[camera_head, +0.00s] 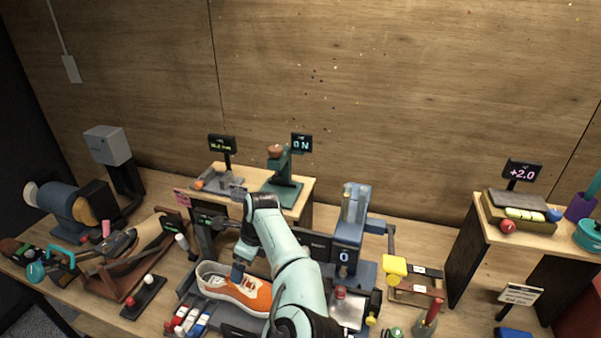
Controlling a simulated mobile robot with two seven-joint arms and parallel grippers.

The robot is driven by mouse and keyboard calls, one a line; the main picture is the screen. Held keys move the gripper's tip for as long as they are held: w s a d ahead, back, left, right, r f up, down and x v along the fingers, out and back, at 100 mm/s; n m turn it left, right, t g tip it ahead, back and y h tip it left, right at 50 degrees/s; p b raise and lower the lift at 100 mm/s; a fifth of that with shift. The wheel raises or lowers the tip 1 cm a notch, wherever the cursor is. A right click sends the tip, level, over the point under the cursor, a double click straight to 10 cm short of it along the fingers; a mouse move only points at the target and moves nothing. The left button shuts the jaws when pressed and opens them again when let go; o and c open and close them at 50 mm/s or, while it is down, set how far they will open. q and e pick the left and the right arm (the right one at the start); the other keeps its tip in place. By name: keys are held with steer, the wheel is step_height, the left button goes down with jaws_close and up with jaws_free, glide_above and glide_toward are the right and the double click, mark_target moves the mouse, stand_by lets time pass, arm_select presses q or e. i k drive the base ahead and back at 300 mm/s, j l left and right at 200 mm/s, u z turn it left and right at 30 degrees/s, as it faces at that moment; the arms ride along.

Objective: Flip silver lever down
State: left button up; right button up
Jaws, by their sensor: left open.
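My left gripper (222,236) is open at the end of the bent pale-green arm, above the sneaker and close to a dark upright panel (201,232). The fingertips are small and dark, and contact with anything is not clear. A small silver cylinder-shaped handle (185,245) stands left of the panel; I cannot tell if it is the silver lever. No other silver lever shows clearly, and my arm hides part of the machine behind it. The orange and white sneaker (253,295) lies below the gripper. My right gripper is not in view.
A blue-grey machine (350,222) with a yellow-knobbed crank (395,268) stands right of my arm. A green press (283,175) stands on the raised shelf behind. A wooden stand (134,262) is at left.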

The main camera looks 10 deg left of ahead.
mark_target(180, 239)
steer(key=k, duration=1)
